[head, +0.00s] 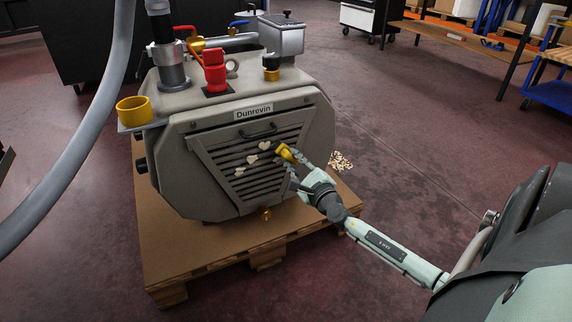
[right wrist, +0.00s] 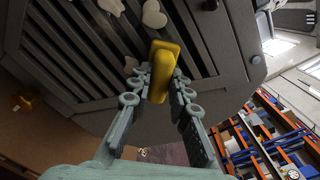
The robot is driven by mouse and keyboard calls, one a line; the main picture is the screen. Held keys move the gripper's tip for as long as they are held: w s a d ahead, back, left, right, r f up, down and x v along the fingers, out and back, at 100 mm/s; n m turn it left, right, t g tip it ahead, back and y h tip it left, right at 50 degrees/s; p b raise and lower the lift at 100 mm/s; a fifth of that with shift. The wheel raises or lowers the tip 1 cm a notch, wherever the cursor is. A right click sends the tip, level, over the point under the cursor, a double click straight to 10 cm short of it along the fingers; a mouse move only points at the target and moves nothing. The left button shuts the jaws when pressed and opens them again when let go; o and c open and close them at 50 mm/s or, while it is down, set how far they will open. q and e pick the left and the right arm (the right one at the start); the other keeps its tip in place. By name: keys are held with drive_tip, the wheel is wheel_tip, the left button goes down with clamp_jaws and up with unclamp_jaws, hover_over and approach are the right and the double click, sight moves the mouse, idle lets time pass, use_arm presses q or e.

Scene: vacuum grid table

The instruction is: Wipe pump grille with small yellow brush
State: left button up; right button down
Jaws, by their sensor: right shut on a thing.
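The pump (head: 190,92) is a large grey machine labelled Dunrevin, with a dark slatted grille (head: 228,172) on its front face. Several pale clumps (head: 252,159) cling to the grille slats; some also show in the right wrist view (right wrist: 154,14). My right gripper (head: 292,163) is shut on the small yellow brush (head: 285,152) at the right side of the grille. In the right wrist view the yellow brush (right wrist: 161,72) stands between the two fingers, close to the slats. Whether its bristles touch the grille is hidden. My left gripper is not in view.
The pump stands on a wooden pallet (head: 170,270). A yellow cup (head: 134,110) sits on a bracket at the pump's left. A thick grey hose (head: 95,120) hangs at the left. Pale bits (head: 341,161) lie on the floor right of the pallet. The floor at right is mostly open.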

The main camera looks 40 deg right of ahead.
sight(279, 152)
drive_tip(key=shift+d+r+p, duration=0.4)
drive_tip(key=shift+r+p, duration=0.4)
drive_tip(key=shift+r, duration=0.05)
drive_tip(key=shift+w+a+p, duration=0.2)
drive_tip(key=shift+a+p, duration=0.2)
drive_tip(key=shift+a, duration=0.35)
drive_tip(key=shift+w+a+p, duration=0.15)
drive_tip(key=shift+a+p, duration=0.2)
drive_tip(key=shift+a, duration=0.35)
drive_tip(key=shift+w+a, duration=0.1)
drive_tip(key=shift+a, duration=0.25)
drive_tip(key=w+a+p, duration=0.1)
drive_tip(key=a+p, duration=0.1)
drive_tip(key=a, duration=0.4)
drive_tip(key=shift+w+a+p, duration=0.3)
drive_tip(key=shift+p, duration=0.1)
drive_tip(key=shift+p+v, duration=0.55)
drive_tip(key=shift+v, duration=2.45)
drive_tip(key=shift+f, duration=0.1)
